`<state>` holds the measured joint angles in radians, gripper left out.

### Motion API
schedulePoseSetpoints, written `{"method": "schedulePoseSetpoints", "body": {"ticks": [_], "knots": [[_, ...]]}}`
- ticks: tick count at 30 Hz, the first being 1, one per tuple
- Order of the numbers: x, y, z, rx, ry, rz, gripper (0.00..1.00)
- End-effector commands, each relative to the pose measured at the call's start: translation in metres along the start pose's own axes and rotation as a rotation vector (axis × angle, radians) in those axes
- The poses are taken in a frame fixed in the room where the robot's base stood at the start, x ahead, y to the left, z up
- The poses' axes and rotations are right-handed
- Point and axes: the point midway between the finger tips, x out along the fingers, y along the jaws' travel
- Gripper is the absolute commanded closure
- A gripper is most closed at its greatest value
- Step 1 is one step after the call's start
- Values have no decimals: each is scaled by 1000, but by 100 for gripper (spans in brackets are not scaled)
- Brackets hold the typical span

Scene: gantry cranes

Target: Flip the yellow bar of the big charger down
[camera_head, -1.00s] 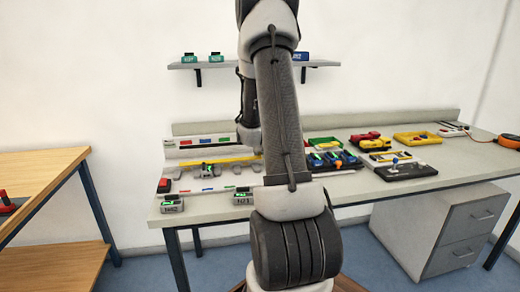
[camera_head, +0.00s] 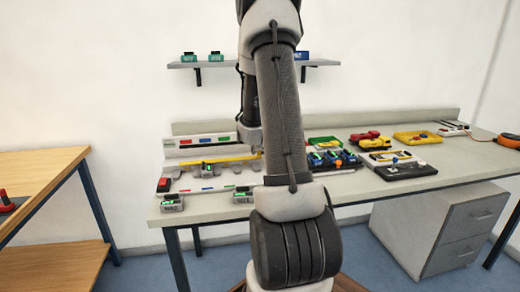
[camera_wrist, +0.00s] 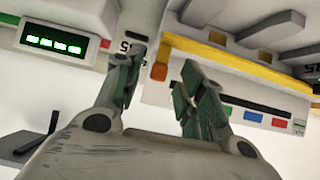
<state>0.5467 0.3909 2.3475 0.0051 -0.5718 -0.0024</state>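The big charger (camera_head: 180,187) is a long pale unit on the bench, left of my arm, with coloured labels along its back and front. Its yellow bar (camera_head: 205,161) runs lengthwise across it, above several grey bays. In the wrist view the bar (camera_wrist: 240,62) crosses the upper right and has an orange end (camera_wrist: 159,71). My gripper (camera_wrist: 163,66) is open, with its green-padded fingers apart. The orange end appears between the fingertips in the picture; contact cannot be told. In the head view my arm hides the charger's right part and the gripper.
Grey battery packs with green displays (camera_head: 172,203) stand at the bench's front edge; one shows in the wrist view (camera_wrist: 62,42). Blue-and-black units (camera_head: 350,160) and yellow trays (camera_head: 417,137) lie right of my arm. A shelf (camera_head: 215,65) hangs above. A wooden table (camera_head: 40,165) stands left.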

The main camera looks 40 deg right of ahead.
Motion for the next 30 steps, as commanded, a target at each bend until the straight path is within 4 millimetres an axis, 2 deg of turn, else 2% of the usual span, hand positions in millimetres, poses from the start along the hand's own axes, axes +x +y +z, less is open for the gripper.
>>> {"method": "schedulePoseSetpoints", "body": {"ticks": [6,13,18,30], "knots": [[-51,0,-1,0,3,0,61],[-91,0,-1,0,3,0,61],[-103,0,0,0,1,0,61],[-104,0,1,0,0,0,61]]}}
